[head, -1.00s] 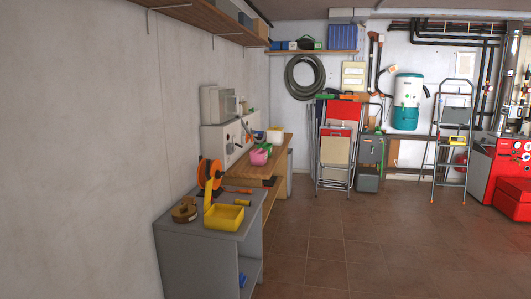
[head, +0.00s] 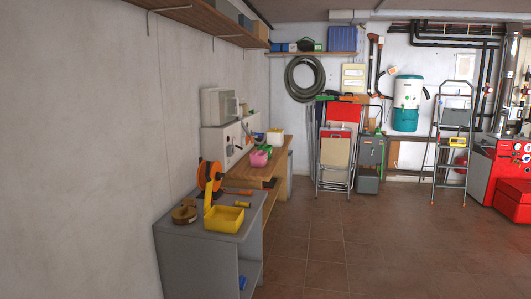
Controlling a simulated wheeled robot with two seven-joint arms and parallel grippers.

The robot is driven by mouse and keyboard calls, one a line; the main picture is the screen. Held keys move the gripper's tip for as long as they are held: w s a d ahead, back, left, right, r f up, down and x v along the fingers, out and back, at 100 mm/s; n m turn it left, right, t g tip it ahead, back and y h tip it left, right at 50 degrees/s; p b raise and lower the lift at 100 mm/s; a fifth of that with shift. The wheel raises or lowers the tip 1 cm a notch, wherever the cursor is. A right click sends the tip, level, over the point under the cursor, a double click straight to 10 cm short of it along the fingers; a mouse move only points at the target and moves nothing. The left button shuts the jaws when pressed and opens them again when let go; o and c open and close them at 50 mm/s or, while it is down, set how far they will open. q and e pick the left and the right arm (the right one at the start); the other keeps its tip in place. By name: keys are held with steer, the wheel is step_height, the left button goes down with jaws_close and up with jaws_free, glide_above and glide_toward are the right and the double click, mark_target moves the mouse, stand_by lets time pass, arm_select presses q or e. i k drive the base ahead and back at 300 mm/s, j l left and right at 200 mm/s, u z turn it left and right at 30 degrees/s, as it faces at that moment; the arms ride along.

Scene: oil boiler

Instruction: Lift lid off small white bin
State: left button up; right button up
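A small white container with a yellowish upper part (head: 275,136) stands on the wooden workbench along the left wall, near its far end. It is small and far off, so I cannot tell whether it is the white bin or has a separate lid. No other small white lidded bin can be made out. Neither of my grippers is in view.
A grey cabinet (head: 190,255) at the near left carries a yellow tray (head: 223,219) and an orange reel (head: 210,175). A pink container (head: 259,158) sits on the wooden workbench (head: 265,172). A stepladder (head: 453,150) and red boiler (head: 505,165) stand at right. The tiled floor (head: 370,245) is clear.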

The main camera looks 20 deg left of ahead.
mark_target(277, 139)
steer(key=i, duration=4.5)
steer(key=j+u, duration=0.05)
steer(key=j, duration=0.1)
